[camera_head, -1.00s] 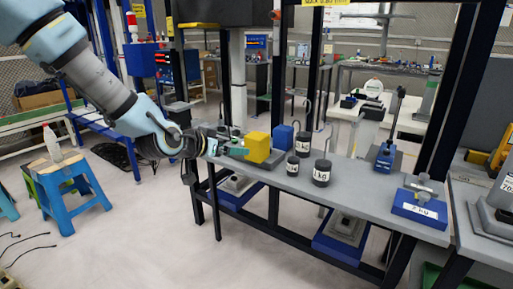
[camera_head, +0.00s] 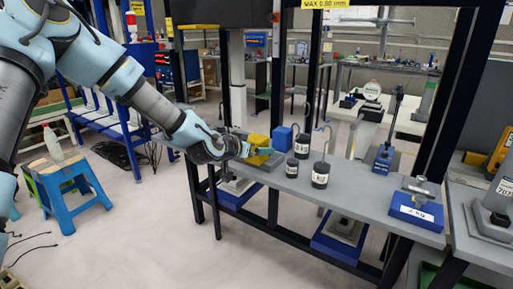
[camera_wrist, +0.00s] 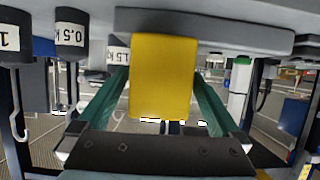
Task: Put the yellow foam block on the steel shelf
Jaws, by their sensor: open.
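The yellow foam block (camera_head: 258,141) stands on a grey plate (camera_head: 274,163) at the left end of the grey bench. My gripper (camera_head: 262,152) reaches it from the left, and its teal fingers hide the block's lower part. In the wrist view, the block (camera_wrist: 163,75) lies between the two spread fingers (camera_wrist: 165,100), one along each side. The jaws are open; any contact with the block is hard to tell. I cannot tell which surface is the steel shelf.
A blue block (camera_head: 282,138) stands just behind the yellow one. Black weights with hooks (camera_head: 320,174) stand to the right, close to my gripper. A blue-based device (camera_head: 417,207) sits at the bench's right end. Dark frame posts rise around the bench. A blue stool (camera_head: 75,190) stands at left.

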